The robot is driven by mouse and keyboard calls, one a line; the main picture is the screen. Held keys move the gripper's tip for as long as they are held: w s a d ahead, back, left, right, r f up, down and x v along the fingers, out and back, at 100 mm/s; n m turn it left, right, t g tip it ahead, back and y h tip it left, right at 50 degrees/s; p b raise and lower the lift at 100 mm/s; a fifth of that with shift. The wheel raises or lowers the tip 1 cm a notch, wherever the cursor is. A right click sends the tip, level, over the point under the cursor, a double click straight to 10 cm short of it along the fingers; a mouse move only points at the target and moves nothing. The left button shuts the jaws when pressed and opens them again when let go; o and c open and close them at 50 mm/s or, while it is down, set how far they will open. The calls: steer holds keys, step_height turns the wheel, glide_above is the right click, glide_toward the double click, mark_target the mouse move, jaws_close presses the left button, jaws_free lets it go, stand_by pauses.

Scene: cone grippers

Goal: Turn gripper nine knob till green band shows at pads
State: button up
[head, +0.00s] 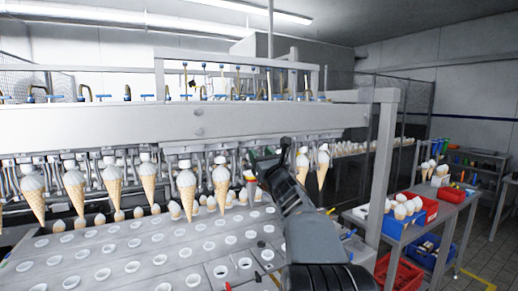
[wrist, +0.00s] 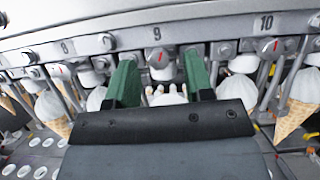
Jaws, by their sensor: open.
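Under the number 9 on the white beam is gripper nine's round grey knob (wrist: 160,58), with a small red mark on its face. My gripper's two green fingers (wrist: 160,70) stand apart, one on each side of this knob, with gaps; I cannot tell their depth relative to it. I see no green band there. In the head view my gripper (head: 266,158) is up at the row of hanging cones, and knob nine cannot be made out.
Cones (wrist: 298,100) hang close on both sides. Below is a conveyor plate (head: 130,250) with round holes. To the right, a bench holds a red bin (head: 430,207).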

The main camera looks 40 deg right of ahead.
steer(key=shift+w+d+r, duration=0.1)
steer(key=shift+w+r, duration=0.15)
steer(key=shift+w, duration=0.4)
